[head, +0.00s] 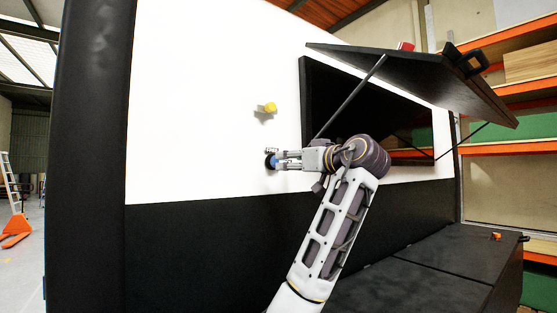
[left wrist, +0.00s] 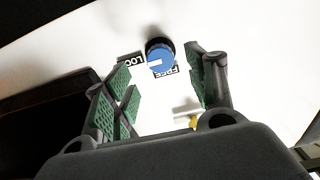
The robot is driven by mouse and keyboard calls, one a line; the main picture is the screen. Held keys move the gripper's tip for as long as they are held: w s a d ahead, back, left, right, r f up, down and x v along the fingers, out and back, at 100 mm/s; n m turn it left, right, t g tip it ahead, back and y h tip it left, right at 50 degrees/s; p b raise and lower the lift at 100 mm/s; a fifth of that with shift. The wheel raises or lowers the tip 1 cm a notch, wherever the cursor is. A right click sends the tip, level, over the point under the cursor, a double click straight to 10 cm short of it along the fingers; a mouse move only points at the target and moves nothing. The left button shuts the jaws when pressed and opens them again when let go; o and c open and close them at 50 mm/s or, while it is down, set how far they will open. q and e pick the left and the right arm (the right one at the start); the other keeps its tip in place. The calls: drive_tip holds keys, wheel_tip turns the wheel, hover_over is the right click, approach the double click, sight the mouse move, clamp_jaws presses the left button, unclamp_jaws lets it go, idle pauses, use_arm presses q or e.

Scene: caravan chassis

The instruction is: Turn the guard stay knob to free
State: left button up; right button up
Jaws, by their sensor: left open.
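The guard stay knob (head: 270,161) is a blue-faced dial with a dark rim on the white wall panel. In the left wrist view the knob (left wrist: 160,57) has a white pointer mark that lies toward the LOCK label (left wrist: 130,59); the FREE label (left wrist: 166,72) is just below the knob. My left gripper (head: 281,160) is open and faces the wall close to the knob. In the left wrist view its green-padded fingers (left wrist: 160,85) stand apart, with the knob beyond and between their tips. I cannot tell whether a finger touches it. My right gripper is out of view.
A yellow knob (head: 269,107) sticks out of the wall above the blue one. A dark hatch flap (head: 430,82) is propped open on stays (head: 350,95) at the right. A black box (head: 445,255) stands below it. Shelves are behind at the right.

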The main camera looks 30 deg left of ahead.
sight(280, 162)
use_arm(q)
drive_tip(key=shift+p+x, duration=1)
drive_tip(key=shift+x, duration=2.45)
drive_tip(key=shift+c, duration=0.3)
drive_tip(key=c, duration=1)
